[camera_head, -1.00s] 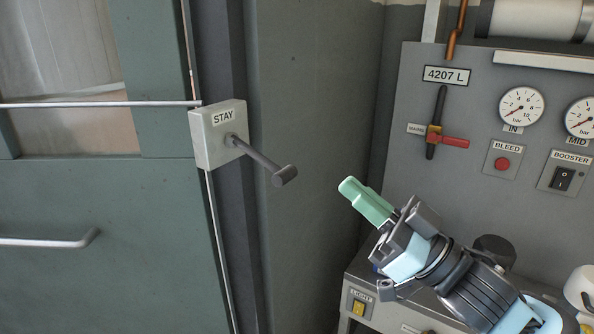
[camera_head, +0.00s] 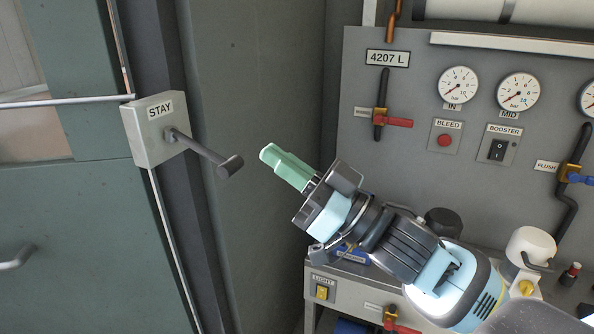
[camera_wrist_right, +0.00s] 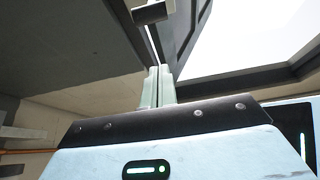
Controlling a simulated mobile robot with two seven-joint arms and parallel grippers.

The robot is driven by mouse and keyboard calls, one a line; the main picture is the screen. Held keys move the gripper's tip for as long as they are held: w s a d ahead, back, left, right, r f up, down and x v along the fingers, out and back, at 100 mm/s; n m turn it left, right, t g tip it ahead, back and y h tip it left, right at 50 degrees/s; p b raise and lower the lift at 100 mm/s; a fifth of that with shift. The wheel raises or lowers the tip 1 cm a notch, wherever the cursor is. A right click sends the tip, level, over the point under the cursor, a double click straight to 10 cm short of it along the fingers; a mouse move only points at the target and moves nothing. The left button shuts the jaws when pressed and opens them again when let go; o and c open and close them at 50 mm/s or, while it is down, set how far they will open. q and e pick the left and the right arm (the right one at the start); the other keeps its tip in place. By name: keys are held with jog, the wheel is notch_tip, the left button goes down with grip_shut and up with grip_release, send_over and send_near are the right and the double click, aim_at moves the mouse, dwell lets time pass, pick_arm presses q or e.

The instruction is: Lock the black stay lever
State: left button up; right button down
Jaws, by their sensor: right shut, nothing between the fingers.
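The black stay lever (camera_head: 207,154) sticks out from a grey box labelled STAY (camera_head: 153,128), mounted on the door frame. Its shaft runs down and to the right and ends in a dark cylindrical knob (camera_head: 230,166). My right gripper (camera_head: 268,153) has green fingers, shut and empty, pointing up and left. The fingertips are to the right of the knob and apart from it in the picture. In the right wrist view the shut fingers (camera_wrist_right: 158,85) stand in the middle, and a dark block at the top edge may be the lever's knob. My left gripper is not in view.
A green door (camera_head: 80,230) with a handle (camera_head: 18,257) is at the left. A grey panel (camera_head: 375,130) at the right carries gauges, a mains valve (camera_head: 383,120), a bleed button (camera_head: 445,140) and a booster switch (camera_head: 497,150). A bench with a light switch (camera_head: 321,291) stands below.

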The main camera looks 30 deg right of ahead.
aim_at(201, 149)
jog(key=r+p+x, duration=0.1)
jog(key=x, duration=0.5)
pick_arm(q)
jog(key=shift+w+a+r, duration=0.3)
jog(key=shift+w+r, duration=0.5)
pick_arm(e)
notch_tip(201, 149, down, 5)
jog(key=shift+w+a+r, duration=0.1)
